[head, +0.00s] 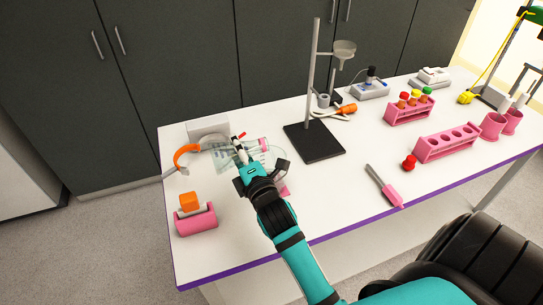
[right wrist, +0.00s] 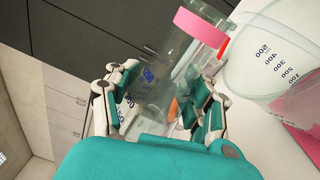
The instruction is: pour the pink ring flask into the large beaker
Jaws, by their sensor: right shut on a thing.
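My right gripper (head: 247,160) is shut on the clear glass pink ring flask (head: 230,154). Its fingers (right wrist: 155,100) sit on both sides of the glass in the right wrist view. The flask (right wrist: 175,65) is tilted well over, with its pink ring (right wrist: 200,27) towards the large beaker. The clear large beaker (right wrist: 270,48), with printed volume marks, is close beside the ring, and pink shows at its lower part. In the head view the beaker is partly hidden by my gripper. I cannot tell whether liquid is flowing. My left gripper is not in view.
A stand with a black base (head: 314,142) is right of my gripper. Pink racks (head: 447,143) stand further right.

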